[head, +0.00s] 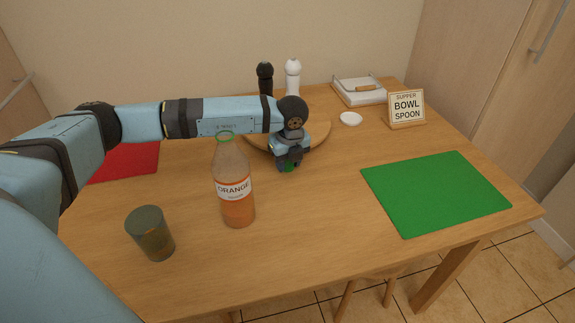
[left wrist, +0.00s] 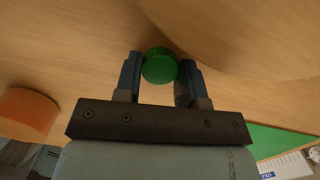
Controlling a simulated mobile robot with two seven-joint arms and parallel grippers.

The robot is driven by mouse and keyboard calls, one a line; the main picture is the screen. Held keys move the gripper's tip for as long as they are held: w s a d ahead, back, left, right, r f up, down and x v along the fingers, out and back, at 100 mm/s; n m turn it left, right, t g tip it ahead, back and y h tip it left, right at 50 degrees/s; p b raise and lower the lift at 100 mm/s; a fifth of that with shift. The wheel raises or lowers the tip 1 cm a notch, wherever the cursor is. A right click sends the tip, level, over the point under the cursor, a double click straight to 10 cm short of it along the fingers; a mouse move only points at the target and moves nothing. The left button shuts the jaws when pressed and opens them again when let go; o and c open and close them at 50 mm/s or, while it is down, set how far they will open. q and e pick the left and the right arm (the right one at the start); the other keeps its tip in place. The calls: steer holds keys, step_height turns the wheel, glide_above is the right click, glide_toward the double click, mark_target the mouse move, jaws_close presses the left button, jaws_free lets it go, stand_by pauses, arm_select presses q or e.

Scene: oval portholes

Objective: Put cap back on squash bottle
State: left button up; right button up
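The squash bottle (head: 235,190) stands upright on the table with an ORANGE label and orange liquid in its lower part. Its neck has a green ring at the top and no cap on it. My left gripper (head: 289,165) is low over the table, to the right of the bottle and beyond it. The cap also shows small under the gripper in the head view (head: 289,169). My right gripper is not in view.
A dark glass (head: 151,234) stands left of the bottle. A round wooden board (head: 320,133) lies behind my gripper, with black (head: 265,78) and white (head: 293,77) mills farther back. A green mat (head: 435,193) and a sign (head: 407,108) are right, a red mat (head: 125,163) left.

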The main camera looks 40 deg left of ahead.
mark_target(288, 164)
arm_select(q)
step_height(288, 164, up, 20)
steer(key=p, duration=0.3)
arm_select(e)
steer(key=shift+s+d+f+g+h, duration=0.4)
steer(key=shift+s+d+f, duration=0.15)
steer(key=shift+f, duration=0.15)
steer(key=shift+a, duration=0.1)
